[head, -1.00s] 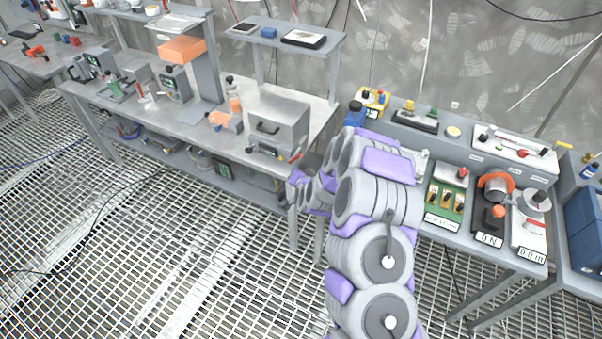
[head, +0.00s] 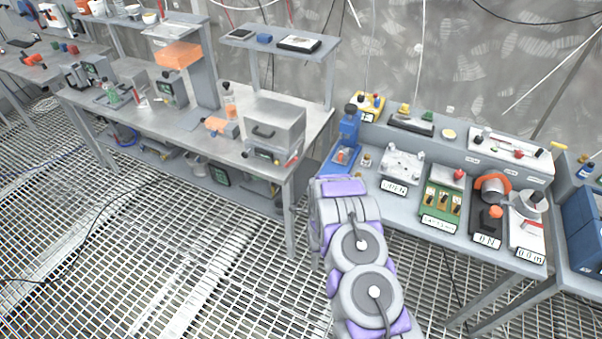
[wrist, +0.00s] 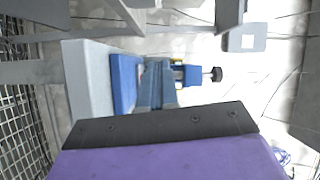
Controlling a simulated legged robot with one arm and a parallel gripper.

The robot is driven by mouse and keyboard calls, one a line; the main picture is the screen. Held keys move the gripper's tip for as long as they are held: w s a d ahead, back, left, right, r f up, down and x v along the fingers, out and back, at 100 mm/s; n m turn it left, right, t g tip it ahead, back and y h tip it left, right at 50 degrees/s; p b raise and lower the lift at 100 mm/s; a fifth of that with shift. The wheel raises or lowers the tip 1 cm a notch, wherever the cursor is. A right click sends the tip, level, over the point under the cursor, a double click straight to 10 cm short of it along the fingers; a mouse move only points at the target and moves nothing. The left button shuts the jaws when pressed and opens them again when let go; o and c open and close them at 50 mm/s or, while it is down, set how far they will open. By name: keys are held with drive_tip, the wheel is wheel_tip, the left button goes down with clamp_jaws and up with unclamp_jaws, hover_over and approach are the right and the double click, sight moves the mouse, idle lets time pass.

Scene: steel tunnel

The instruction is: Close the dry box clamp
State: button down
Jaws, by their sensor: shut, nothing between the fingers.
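A grey metal box (head: 276,122) with a dark handle stands at the right end of the long bench; it looks like the dry box. A small red-ended lever (head: 292,160) shows at its lower front corner; whether it is the clamp, and its position, I cannot tell. My gripper's tips are hidden in the head view, behind my bent arm in front of the gap between benches. In the wrist view, my gripper (wrist: 165,125) shows as a dark plate and purple body, shut and empty. Beyond it, sideways, is a blue stand (wrist: 122,83) with a black knob (wrist: 213,74).
The blue stand (head: 345,145) is on the left end of the right bench, beside a silver plate (head: 403,164) and a green switch panel (head: 441,203). A raised shelf (head: 285,40) stands behind the metal box. Grating floor (head: 150,240) is free in front of the long bench.

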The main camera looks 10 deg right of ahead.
drive_tip(key=s+a+f+m+t, duration=0.3)
drive_tip(key=s+f+m, duration=0.1)
drive_tip(key=m, duration=0.1)
drive_tip(key=w+a+r+b, duration=0.1)
drive_tip(key=w+r+b, duration=0.2)
drive_tip(key=w, duration=0.9)
drive_tip(key=shift+w+a+r+y+b, duration=0.3)
drive_tip(key=shift+r+b, duration=0.1)
drive_tip(key=shift+r, duration=0.2)
drive_tip(key=shift+r, duration=0.15)
